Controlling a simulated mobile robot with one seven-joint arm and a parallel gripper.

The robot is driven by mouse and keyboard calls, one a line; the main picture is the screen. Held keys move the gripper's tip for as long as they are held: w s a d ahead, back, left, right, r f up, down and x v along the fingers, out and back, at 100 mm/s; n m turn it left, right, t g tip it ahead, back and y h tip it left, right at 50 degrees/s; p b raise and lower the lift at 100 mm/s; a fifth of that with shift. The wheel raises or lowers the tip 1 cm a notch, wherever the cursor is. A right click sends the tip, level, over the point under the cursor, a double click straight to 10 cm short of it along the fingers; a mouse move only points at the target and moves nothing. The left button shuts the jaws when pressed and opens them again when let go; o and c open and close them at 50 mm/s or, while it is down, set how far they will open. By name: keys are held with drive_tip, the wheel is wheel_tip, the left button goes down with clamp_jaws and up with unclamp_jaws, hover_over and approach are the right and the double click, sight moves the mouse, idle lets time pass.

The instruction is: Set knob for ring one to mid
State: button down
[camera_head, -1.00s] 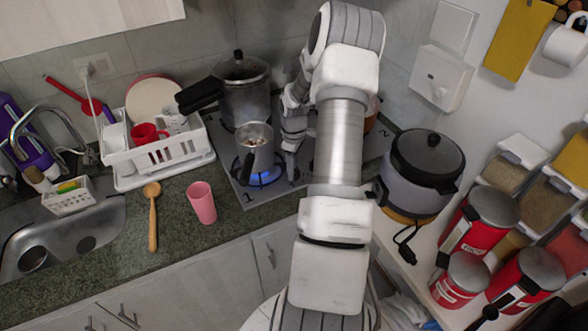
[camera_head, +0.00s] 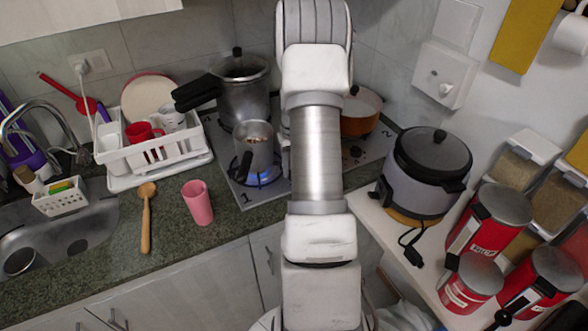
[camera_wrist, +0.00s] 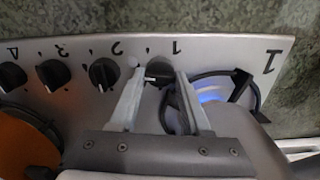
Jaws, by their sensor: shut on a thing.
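In the wrist view, the ring-one knob (camera_wrist: 158,70) is a round black knob beside a small "1" on the silver stove panel (camera_wrist: 215,52). My gripper (camera_wrist: 160,76) has a pale finger on each side of this knob and is shut on it. The knob's lower part is partly hidden, and its pointer angle is hard to read. Ring one (camera_wrist: 212,92) burns with a blue flame, also visible in the head view (camera_head: 263,178) under a small grey pot (camera_head: 258,158).
Other black knobs (camera_wrist: 103,73) stand in a row left of the held one. A pressure cooker (camera_head: 243,95) and an orange pot (camera_head: 360,112) stand on the stove. A pink cup (camera_head: 198,203) and wooden spoon (camera_head: 146,218) are on the counter. A rice cooker (camera_head: 425,170) is at right.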

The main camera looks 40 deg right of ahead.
drive_tip(key=shift+m, duration=0.4)
drive_tip(key=shift+c, duration=1.8)
unclamp_jaws()
wheel_tip(320, 180, up, 17)
drive_tip(key=shift+r, duration=0.2)
drive_tip(key=shift+a, duration=0.1)
